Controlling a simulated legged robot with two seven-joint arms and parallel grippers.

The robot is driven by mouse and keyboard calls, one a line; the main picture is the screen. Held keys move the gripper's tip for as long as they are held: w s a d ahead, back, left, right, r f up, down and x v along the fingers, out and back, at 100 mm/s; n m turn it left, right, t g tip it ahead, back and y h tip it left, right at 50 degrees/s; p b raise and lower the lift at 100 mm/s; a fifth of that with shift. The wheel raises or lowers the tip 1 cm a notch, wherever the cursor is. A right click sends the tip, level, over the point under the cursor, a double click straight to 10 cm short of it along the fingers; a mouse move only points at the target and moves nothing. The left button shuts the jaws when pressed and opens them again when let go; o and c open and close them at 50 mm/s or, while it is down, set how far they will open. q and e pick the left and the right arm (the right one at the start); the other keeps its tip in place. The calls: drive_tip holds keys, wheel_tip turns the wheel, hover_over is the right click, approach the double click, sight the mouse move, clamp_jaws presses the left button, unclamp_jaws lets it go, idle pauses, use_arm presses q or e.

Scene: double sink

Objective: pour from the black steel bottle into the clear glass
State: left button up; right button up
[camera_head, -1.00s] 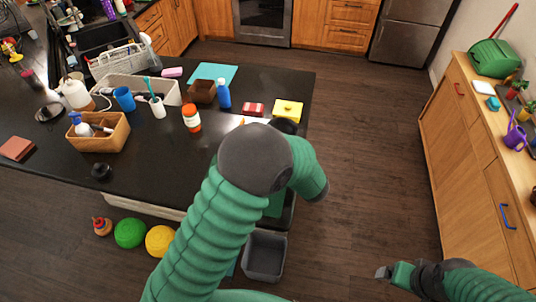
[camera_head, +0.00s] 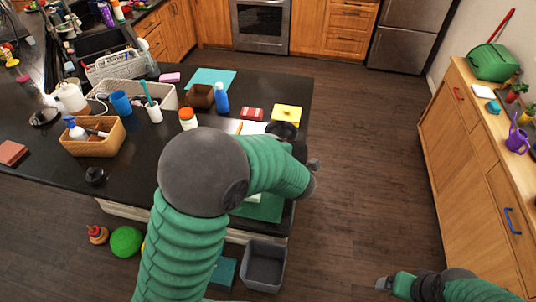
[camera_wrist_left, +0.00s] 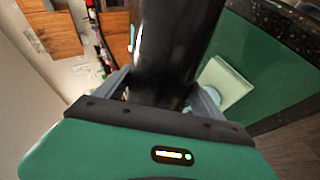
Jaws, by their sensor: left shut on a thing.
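The black steel bottle (camera_wrist_left: 175,50) fills the middle of the left wrist view, between the two fingers of my left gripper (camera_wrist_left: 163,92), which is shut on it. In the head view my green left arm hides most of that gripper, and a dark round shape, probably the bottle, shows beyond the forearm at the counter's right end. A pale square with a rounded, glassy shape on it (camera_wrist_left: 224,86) lies on a green mat (camera_wrist_left: 268,65) right of the bottle; I cannot tell whether this is the clear glass. My right gripper (camera_head: 384,284) is low at the right, away from the counter.
The dark counter (camera_head: 140,185) carries a wicker basket (camera_head: 92,145), a blue cup (camera_head: 121,102), a blue bottle (camera_head: 221,99), and a yellow box (camera_head: 286,113). A grey bin (camera_head: 264,266) stands on the floor. Open floor lies between the counter and the wooden cabinet (camera_head: 465,155).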

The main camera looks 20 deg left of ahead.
use_arm(q)
drive_tip(key=shift+r, duration=0.2)
drive_tip(key=shift+s, duration=0.1)
drive_tip(key=shift+r+n+h+b, duration=0.1)
drive_tip(key=shift+n+h+b, duration=0.2)
drive_tip(key=shift+b, duration=0.1)
drive_tip(key=shift+a+t+h+b, duration=0.1)
drive_tip(key=shift+t+h+b, duration=0.2)
drive_tip(key=shift+b, duration=0.3)
idle(1.4)
idle(0.4)
